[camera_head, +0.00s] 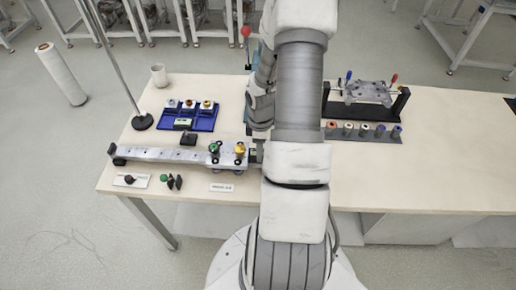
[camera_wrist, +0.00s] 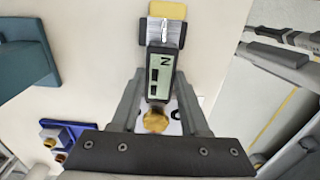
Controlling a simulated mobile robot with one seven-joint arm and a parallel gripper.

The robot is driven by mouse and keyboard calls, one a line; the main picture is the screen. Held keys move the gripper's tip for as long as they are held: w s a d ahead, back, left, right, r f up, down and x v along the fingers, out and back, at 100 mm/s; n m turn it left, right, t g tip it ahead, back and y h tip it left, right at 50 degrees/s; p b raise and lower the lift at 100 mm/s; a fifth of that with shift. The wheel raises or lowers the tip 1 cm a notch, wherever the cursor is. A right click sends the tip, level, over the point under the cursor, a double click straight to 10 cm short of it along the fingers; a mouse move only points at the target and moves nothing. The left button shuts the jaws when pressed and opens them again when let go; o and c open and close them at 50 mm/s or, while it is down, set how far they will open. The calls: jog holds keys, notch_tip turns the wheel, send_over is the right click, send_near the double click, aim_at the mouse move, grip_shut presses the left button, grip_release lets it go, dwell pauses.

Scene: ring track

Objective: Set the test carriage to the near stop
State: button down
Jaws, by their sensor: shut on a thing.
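A long grey rail (camera_head: 165,154) lies along the table's left front. On its right part sits a small carriage plate (camera_head: 228,160) with a green knob (camera_head: 214,147) and a yellow knob (camera_head: 239,149). In the wrist view, my gripper (camera_wrist: 161,78) is shut on a dark readout unit (camera_wrist: 160,68) with a pale display, a ribbed silver part and a yellow end. A gold knob (camera_wrist: 156,120) shows nearer the wrist, between the fingers. In the head view, my arm hides most of the gripper. I cannot tell whether the readout unit is fixed to the carriage.
A blue tray (camera_head: 206,123) with small parts, a cup (camera_head: 159,75) and a lamp-like stand (camera_head: 142,122) are behind the rail. Loose dark knobs (camera_head: 173,182) and a white label (camera_head: 222,187) lie in front. A black fixture (camera_head: 365,108) stands right; the table's right front is clear.

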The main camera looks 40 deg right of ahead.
jog(key=shift+c, duration=2.4)
grip_release()
jog(key=shift+s+d, duration=0.3)
jog(key=shift+s, duration=0.05)
jog(key=shift+o, duration=0.4)
jog(key=shift+w+a, duration=0.1)
jog(key=shift+w, duration=0.05)
notch_tip(320, 180, up, 18)
jog(key=p, duration=0.1)
jog(key=shift+f+p, duration=0.25)
jog(key=shift+p, duration=0.1)
